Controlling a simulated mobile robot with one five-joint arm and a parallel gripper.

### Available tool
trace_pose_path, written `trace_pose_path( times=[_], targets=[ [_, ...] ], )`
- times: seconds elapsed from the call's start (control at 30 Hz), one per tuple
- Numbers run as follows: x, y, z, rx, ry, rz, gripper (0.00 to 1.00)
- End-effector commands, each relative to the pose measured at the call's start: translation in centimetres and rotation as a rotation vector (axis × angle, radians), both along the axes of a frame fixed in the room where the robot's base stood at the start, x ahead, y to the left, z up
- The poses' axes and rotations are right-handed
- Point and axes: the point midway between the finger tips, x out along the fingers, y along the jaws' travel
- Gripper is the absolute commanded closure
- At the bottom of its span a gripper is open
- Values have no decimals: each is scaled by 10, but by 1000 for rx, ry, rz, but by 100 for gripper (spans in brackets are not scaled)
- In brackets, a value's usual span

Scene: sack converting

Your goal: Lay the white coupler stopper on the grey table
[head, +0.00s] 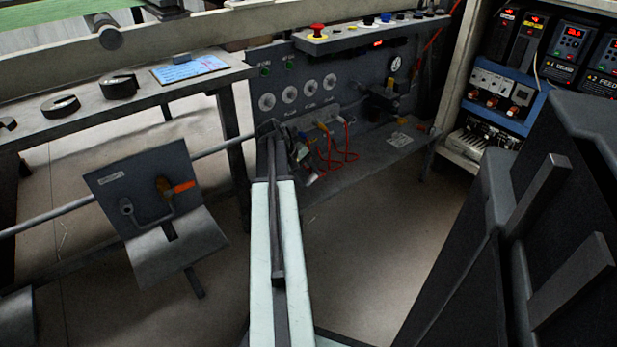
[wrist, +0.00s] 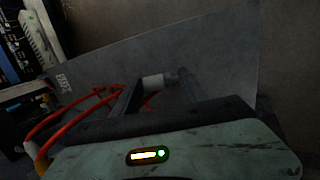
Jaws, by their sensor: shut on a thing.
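A small white cylinder, which looks like the white coupler stopper (wrist: 153,81), sits between the dark fingers of my gripper (wrist: 155,92) in the wrist view. My gripper is shut on it. In the head view my gripper (head: 303,160) is beyond the end of my pale arm, in front of the dark valve panel and its shelf; the stopper is not clear there. The grey table (head: 90,98) is at the upper left of the head view, to the left of my gripper. It has bare room between the things on it.
Red hoses (head: 345,152) hang from the panel close by my gripper. A tilted grey plate (head: 140,190) on a bar stands at left. Dark bulky equipment (head: 560,190) fills the right.

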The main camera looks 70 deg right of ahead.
Motion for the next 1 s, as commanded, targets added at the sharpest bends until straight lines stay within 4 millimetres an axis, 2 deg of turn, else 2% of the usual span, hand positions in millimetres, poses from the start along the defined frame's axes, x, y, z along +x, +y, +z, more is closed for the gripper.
trace_pose_path(
  times=[0.27, 0.3, 0.37, 0.4, 0.63, 0.73, 1.0],
  targets=[
    [0, 0, -2, 0, 0, 0, 89],
    [0, 0, -2, 0, 0, 0, 44],
    [0, 0, -2, 0, 0, 0, 27],
    [0, 0, -2, 0, 0, 0, 24],
    [0, 0, -1, 1, -1, 0, 24],
    [2, 2, 6, 1, -1, 0, 24],
    [17, 17, 51, -1, 0, 1, 24]
  ],
)
